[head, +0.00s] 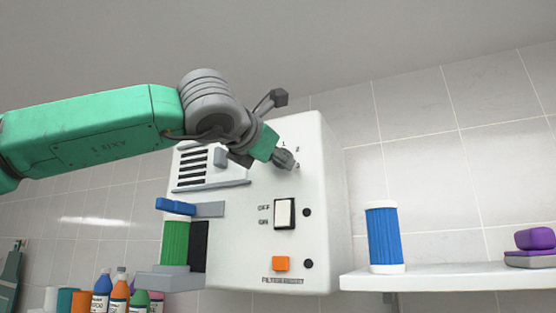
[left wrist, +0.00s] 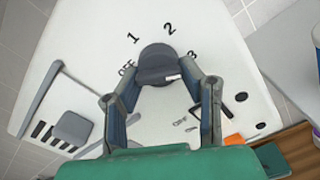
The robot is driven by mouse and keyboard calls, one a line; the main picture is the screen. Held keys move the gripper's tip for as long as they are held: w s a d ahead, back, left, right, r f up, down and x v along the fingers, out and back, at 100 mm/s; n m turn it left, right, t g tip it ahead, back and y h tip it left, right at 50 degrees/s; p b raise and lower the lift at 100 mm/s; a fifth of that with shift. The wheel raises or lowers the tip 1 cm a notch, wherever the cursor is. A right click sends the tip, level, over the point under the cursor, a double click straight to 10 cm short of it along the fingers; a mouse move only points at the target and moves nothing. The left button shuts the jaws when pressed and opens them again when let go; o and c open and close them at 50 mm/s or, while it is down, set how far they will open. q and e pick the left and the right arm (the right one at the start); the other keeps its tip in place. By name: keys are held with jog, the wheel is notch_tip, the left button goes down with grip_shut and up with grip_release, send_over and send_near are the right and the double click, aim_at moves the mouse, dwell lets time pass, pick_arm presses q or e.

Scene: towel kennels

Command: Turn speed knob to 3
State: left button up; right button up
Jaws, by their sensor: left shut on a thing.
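The speed knob (left wrist: 158,58) is a dark round dial on the white machine (head: 324,210). The marks OFF, 1, 2 and 3 stand around it in the left wrist view. A small white line shows on the knob's grip bar, on the right side; which mark it points to is hard to tell. My left gripper (left wrist: 160,76) is shut on the knob, with one finger on each side of its grip bar. In the head view my left gripper (head: 282,157) reaches the machine's upper front and hides most of the knob. My right gripper is not in view.
Below the knob are a white OFF/ON rocker switch (head: 285,213) and an orange button (head: 281,264). A green filter (head: 174,242) stands at the machine's left side. Bottles (head: 119,296) stand lower left.

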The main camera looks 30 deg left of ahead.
pick_arm(q)
jog(key=shift+d+f, duration=0.1)
jog(key=shift+f, duration=0.15)
jog(key=o, duration=1)
jog(key=shift+o, duration=0.9)
jog(key=shift+r, duration=0.1)
jog(key=shift+s+r, duration=0.1)
jog(key=s, duration=1.2)
jog(key=shift+d, duration=0.15)
jog(key=shift+w, duration=0.1)
